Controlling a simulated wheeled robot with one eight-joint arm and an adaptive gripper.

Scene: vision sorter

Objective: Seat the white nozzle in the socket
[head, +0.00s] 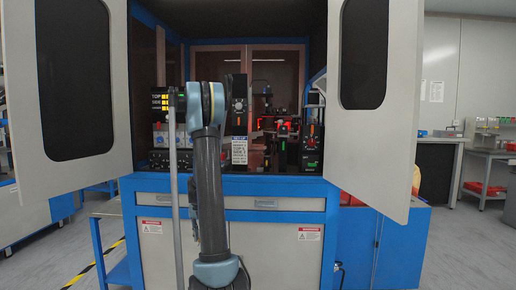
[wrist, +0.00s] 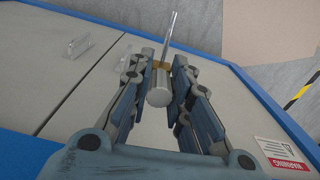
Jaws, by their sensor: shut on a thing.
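In the wrist view my gripper (wrist: 165,63) is shut on the white nozzle (wrist: 160,89). The nozzle has a pale cylindrical body with a round end toward the camera, a brass-coloured collar and a thin clear or silvery tube pointing away. It sits between the two fingertips, above the pale front of the cabinet. In the head view my own arm stands upright in front of the machine, and the gripper and nozzle cannot be made out there. I cannot make out the socket in either view.
A blue-framed machine (head: 230,184) stands ahead with its left door (head: 110,165) and right door (head: 395,165) swung open. Inside are a control box (head: 158,130) and a red-lit station (head: 265,123). A bench (head: 485,158) stands far right.

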